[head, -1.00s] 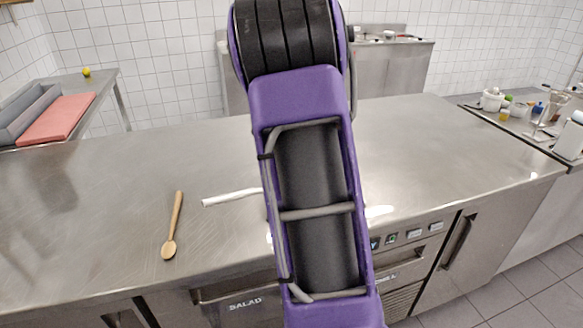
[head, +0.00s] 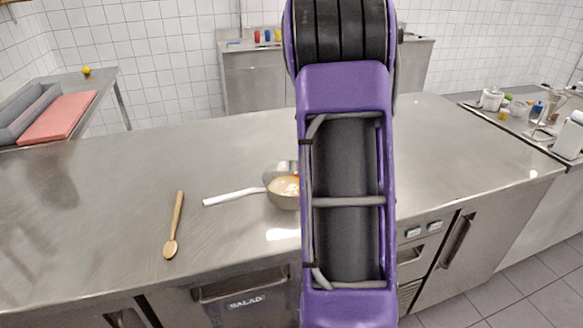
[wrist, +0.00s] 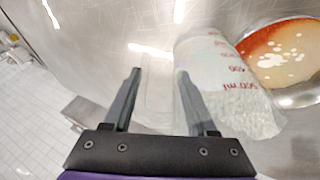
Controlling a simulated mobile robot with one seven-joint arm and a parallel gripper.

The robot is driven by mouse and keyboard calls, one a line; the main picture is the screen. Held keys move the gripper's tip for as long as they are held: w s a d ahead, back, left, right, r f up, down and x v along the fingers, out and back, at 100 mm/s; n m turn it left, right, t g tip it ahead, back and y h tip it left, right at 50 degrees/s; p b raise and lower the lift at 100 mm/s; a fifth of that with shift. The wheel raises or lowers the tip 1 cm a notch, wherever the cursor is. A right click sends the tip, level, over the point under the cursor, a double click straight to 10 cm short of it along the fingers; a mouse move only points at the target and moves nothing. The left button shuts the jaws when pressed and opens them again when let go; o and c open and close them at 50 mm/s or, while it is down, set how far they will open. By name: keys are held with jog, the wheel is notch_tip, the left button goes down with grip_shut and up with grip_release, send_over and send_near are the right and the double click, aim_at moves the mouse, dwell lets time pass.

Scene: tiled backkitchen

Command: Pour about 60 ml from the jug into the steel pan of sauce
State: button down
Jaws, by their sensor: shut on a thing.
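In the wrist view my gripper (wrist: 158,72) is shut on the handle of a clear jug, with the see-through handle between its two fingers. The jug (wrist: 222,75) has red volume marks and lies just right of the fingers. The steel pan (head: 285,201) stands on the worktop in the head view, its light handle pointing left and its right side hidden by my arm. Orange sauce (wrist: 285,52) with pale spots shows in it in the wrist view, close to the right of the jug. My gripper and the jug are hidden in the head view.
A wooden spoon (head: 174,226) lies on the steel worktop (head: 110,215) left of the pan. A side counter at the right holds several containers. A red board (head: 58,118) lies on the left table.

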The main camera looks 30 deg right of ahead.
jog(key=shift+s+d+f+m+t+y, duration=0.15)
jog(key=shift+s+d+t+y, duration=0.1)
jog(key=shift+d+y, duration=0.35)
jog(key=shift+s+d+f+m+t+y, duration=0.15)
jog(key=shift+s+d+t+y, duration=0.1)
jog(key=shift+d+y, duration=0.3)
jog(key=shift+s+d+f+t+y, duration=0.1)
jog(key=shift+d+f+t+y, duration=0.1)
jog(key=shift+f+y, duration=0.25)
jog(key=shift+d+f+t+y, duration=0.1)
jog(key=shift+f+t+y, duration=0.15)
jog(key=shift+y, duration=0.25)
